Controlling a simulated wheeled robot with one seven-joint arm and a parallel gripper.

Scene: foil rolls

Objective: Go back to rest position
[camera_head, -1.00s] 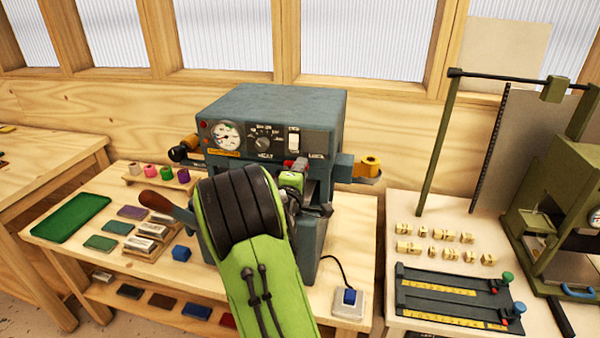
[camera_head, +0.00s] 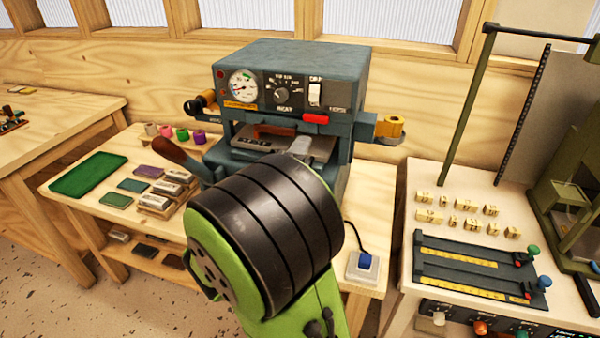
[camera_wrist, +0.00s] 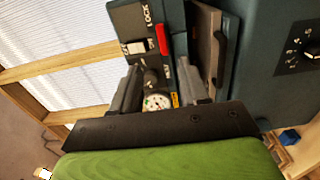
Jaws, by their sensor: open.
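My gripper is mostly hidden behind my green and black arm in the head view. In the wrist view my gripper (camera_wrist: 162,85) shows its two grey fingers apart, with nothing held between them. The grey-blue foil machine (camera_head: 290,75) stands on the wooden bench behind my arm, with a dial, a knob and switches on its front. Its red LOCK lever (camera_head: 316,118) also shows in the wrist view (camera_wrist: 162,38). A plate with a brown handle (camera_head: 275,131) sits in the machine's opening. A gold foil roll (camera_head: 390,126) is on the machine's right side.
Small coloured foil rolls (camera_head: 182,135) stand at the back left. A green tray (camera_head: 88,174) and several blocks lie on the left bench. The right bench holds brass type (camera_head: 465,225) and a ruled jig (camera_head: 475,265).

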